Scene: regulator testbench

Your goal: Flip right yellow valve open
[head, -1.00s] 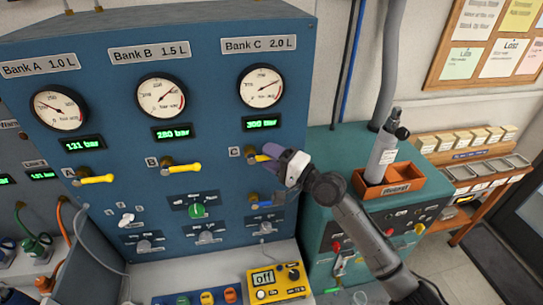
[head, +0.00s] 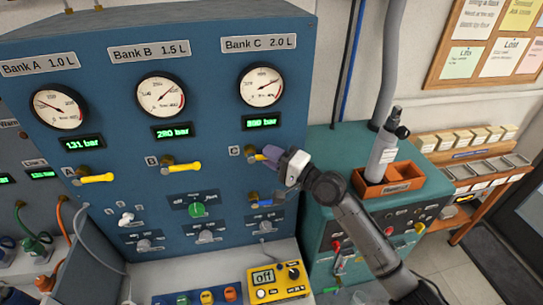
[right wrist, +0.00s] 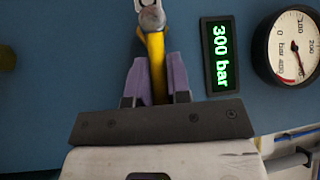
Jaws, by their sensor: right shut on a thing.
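The right yellow valve, marked C, has its handle partly covered by my right gripper (head: 277,156) in the head view. In the right wrist view the yellow handle (right wrist: 155,52) runs between the two purple fingers of my right gripper (right wrist: 157,80), which are shut on it. The valve's metal pivot (right wrist: 150,15) shows beyond the fingertips. In the head view the handle points right, about level. The yellow valve at B (head: 181,167) and the yellow valve at A (head: 97,178) also have handles pointing right. My left gripper is not in view.
The Bank C gauge (head: 261,87) and its green display (head: 261,123) are above the valve. A blue-handled valve (head: 262,198) is just below my right gripper. A teal cabinet (head: 345,148) with an orange tray (head: 388,184) and a bottle stands to the right.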

